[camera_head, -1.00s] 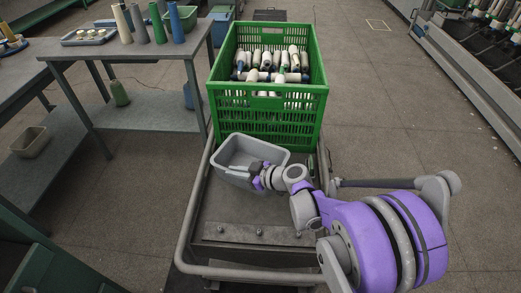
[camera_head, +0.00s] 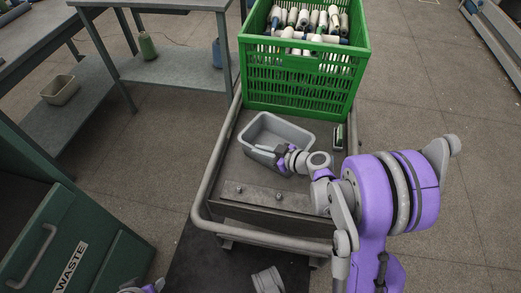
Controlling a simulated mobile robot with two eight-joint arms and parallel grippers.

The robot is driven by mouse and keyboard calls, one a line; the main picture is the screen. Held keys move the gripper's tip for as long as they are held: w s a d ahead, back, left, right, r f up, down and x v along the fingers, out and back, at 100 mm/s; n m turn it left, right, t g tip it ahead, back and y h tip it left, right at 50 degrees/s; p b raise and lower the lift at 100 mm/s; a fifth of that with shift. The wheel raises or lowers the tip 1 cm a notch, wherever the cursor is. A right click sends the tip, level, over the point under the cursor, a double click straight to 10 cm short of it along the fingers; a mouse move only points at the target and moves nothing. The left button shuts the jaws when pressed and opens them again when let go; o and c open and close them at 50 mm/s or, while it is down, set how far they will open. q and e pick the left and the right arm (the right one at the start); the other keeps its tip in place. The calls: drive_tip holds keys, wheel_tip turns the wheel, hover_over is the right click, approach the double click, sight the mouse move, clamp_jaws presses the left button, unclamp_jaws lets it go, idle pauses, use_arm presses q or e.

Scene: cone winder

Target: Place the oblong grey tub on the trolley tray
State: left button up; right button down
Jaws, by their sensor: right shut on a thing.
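The oblong grey tub (camera_head: 293,131) is upright, open at the top and empty as far as I see. It is over the trolley tray (camera_head: 235,168), just in front of the green crate. I cannot tell whether its base touches the tray. My right gripper (camera_head: 281,159) is shut on the tub's near wall, its fingers partly hidden by the wrist. A small purple and grey part of my left arm (camera_head: 148,287) shows at the bottom edge, its jaws not readable.
The green crate (camera_head: 300,82) full of yarn cones stands on the trolley's far end. A tubular rail (camera_head: 212,165) edges the tray. A small dark item (camera_head: 338,138) lies right of the tub. A green waste bin (camera_head: 70,235) stands at lower left, grey tables at upper left.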

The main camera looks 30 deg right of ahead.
drive_tip(key=shift+f, duration=0.2)
drive_tip(key=c, duration=1)
unclamp_jaws()
drive_tip(key=shift+r, duration=0.1)
